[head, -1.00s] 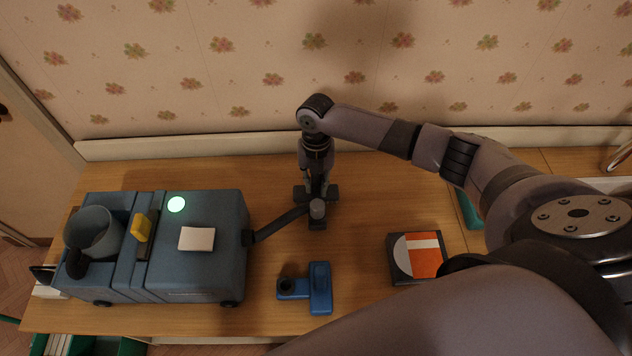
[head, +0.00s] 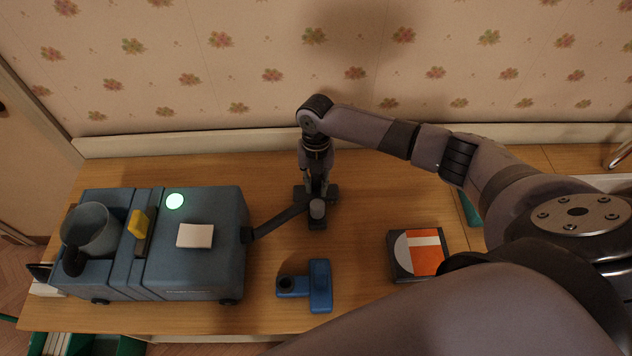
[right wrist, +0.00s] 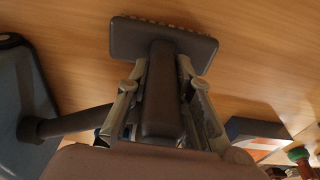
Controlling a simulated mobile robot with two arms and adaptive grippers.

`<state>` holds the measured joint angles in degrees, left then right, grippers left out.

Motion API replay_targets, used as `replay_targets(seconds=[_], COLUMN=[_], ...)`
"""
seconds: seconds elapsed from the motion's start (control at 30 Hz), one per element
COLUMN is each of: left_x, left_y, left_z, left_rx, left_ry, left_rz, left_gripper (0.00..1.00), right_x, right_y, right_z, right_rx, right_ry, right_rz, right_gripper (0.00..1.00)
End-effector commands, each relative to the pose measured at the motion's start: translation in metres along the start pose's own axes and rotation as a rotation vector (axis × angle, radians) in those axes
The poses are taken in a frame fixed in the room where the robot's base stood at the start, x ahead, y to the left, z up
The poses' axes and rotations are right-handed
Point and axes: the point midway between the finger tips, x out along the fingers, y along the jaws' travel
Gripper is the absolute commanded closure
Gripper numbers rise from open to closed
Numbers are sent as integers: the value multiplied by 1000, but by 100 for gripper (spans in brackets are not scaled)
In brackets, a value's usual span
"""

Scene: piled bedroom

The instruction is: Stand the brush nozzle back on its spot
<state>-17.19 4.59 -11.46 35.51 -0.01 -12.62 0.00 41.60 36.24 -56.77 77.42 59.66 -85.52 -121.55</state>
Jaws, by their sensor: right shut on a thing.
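The brush nozzle is a dark T-shaped piece with a wide head and short bristles along its far edge; it shows best in the right wrist view (right wrist: 162,75). In the head view its dark head (head: 332,193) shows beneath my right gripper (head: 317,188), at the middle of the table. My right gripper also shows in the right wrist view (right wrist: 160,100), its fingers on both sides of the nozzle's neck, shut on it. The nozzle is low over the table; I cannot tell whether it touches. Its spot is not clearly identifiable. My left gripper is out of view.
A blue-grey machine (head: 215,265) stands at left, its dark tube (head: 277,220) reaching right to the nozzle area. A blue T-shaped piece (head: 320,285) lies in front. An orange, white and dark box (head: 418,253) lies to the right. Bare wood (head: 385,195) lies between.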

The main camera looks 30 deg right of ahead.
Motion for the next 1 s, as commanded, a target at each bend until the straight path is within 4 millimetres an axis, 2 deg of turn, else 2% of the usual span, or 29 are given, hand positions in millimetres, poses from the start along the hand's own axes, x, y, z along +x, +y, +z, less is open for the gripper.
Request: replay_targets(seconds=[0.33, 0.37, 0.6, 0.7, 1.0], left_x=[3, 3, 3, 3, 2], left_y=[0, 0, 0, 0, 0], left_z=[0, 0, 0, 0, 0], left_rx=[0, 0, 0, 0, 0], left_ry=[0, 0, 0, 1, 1], left_rz=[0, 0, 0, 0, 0], left_gripper=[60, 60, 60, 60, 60], right_x=[4, 4, 4, 4, 4], right_y=[0, 0, 0, 0, 0], right_z=[1, 1, 0, 0, 0], right_rx=[0, 0, 0, 0, 0], right_ry=[0, 0, 0, 0, 1], right_rz=[1, 1, 1, 1, -1], right_gripper=[100, 78, 62, 56, 56])
